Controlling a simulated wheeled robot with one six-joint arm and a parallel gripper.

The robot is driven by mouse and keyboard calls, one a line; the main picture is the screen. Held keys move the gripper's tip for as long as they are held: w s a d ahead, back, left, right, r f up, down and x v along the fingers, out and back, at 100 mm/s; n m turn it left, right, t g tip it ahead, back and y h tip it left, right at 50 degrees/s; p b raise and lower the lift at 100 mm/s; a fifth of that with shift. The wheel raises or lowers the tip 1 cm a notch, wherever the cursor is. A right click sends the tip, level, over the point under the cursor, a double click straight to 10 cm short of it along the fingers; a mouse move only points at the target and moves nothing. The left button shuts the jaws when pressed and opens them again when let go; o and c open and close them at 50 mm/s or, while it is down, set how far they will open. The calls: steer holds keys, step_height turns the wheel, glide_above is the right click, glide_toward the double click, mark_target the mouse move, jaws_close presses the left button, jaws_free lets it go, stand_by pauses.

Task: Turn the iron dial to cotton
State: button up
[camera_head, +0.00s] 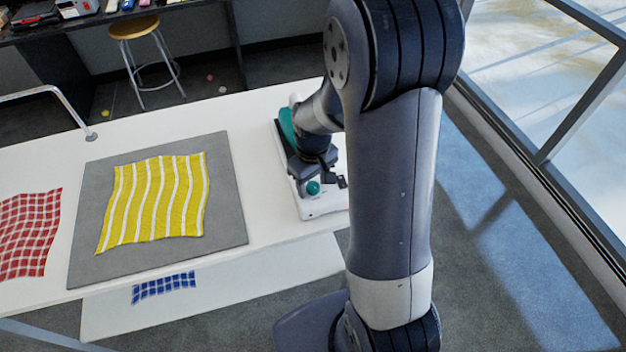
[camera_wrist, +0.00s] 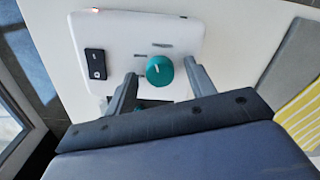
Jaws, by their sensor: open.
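The teal iron dial (camera_wrist: 159,70) is a round knob on a white base unit (camera_wrist: 120,35), with small dark marks around it. It also shows as a teal knob in the head view (camera_head: 313,188), near the front of the white unit (camera_head: 320,208). My gripper (camera_wrist: 160,67) is open, with one finger on each side of the dial. Whether the fingers touch it, and how high they are, I cannot tell. The dial's pointer and the wording of the marks are too small to read. A teal-and-white iron (camera_head: 287,124) is partly hidden behind my arm.
On the white table (camera_head: 270,225), a grey mat (camera_head: 232,215) holds a yellow striped cloth (camera_head: 150,205). A red checked cloth (camera_head: 30,235) lies left. A blue checked cloth (camera_head: 165,287) is on a lower surface.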

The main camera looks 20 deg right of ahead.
mark_target(313, 186)
steer(key=shift+c, duration=0.5)
steer(key=c, duration=0.9)
steer(key=shift+o, duration=0.2)
steer(key=shift+f+m+b, duration=0.1)
steer(key=shift+m+b, duration=0.35)
steer(key=shift+m, duration=0.55)
steer(key=shift+m+b, duration=0.3)
steer(key=shift+m, duration=1)
steer(key=o, duration=1)
steer(key=shift+c, duration=0.2)
step_height(313, 186, up, 11)
steer(key=shift+b, duration=0.3)
